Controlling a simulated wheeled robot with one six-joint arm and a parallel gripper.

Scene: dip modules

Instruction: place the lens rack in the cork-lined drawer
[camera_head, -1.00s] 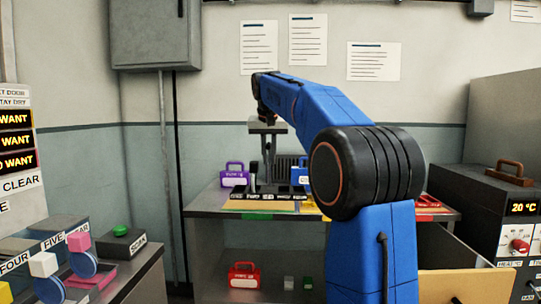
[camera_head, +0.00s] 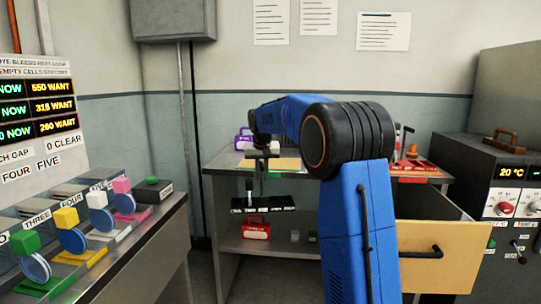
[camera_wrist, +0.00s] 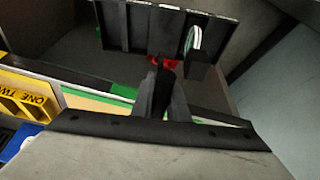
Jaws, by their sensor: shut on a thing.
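The lens rack (camera_head: 262,203) is a long black rack with white labels along its front. It hangs in front of the bench, below the bench-top edge and above the lower shelf. My gripper (camera_head: 262,182) is shut on its upright handle. In the wrist view the rack (camera_wrist: 140,28) lies beyond my gripper (camera_wrist: 160,92), with one pale-rimmed round lens (camera_wrist: 193,40) towards its right end; its other slots look empty. The drawer (camera_head: 455,275) stands pulled open at right, with a wooden front and black handle.
The bench (camera_head: 213,167) holds a purple case (camera_head: 243,140) and a red tray (camera_head: 415,168). A red case (camera_head: 256,230) sits on its lower shelf. A left counter carries colored blocks and lenses (camera_head: 73,240). A black oven-like unit (camera_head: 480,165) stands at right.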

